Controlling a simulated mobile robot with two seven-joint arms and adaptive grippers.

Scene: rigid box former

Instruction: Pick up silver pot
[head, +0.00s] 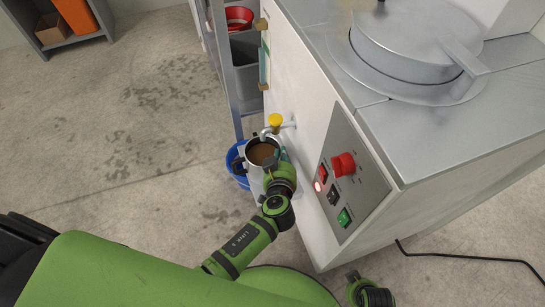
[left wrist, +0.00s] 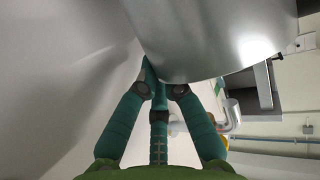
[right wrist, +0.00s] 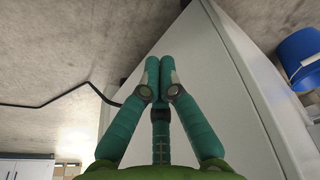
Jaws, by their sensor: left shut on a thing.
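The silver pot (head: 254,167) stands upright below the yellow-handled tap on the machine's side, with brown contents inside and a dark handle on its left. My left gripper (head: 280,159) is at the pot's right side, shut on it. In the left wrist view, the pot (left wrist: 210,35) fills the top as a large curved silver wall, and the left gripper's green fingers (left wrist: 150,75) are against its lower edge. The exact grip point is partly hidden. My right gripper (right wrist: 160,65) is shut and empty, its fingers together in front of the white machine side.
The white machine (head: 305,110) has a round metal lid (head: 410,45) and a control panel (head: 345,180). The yellow tap handle (head: 275,120) is just above the pot. A blue bucket (head: 233,155) is behind it. A black cable (head: 460,257) lies right. Floor at left is clear.

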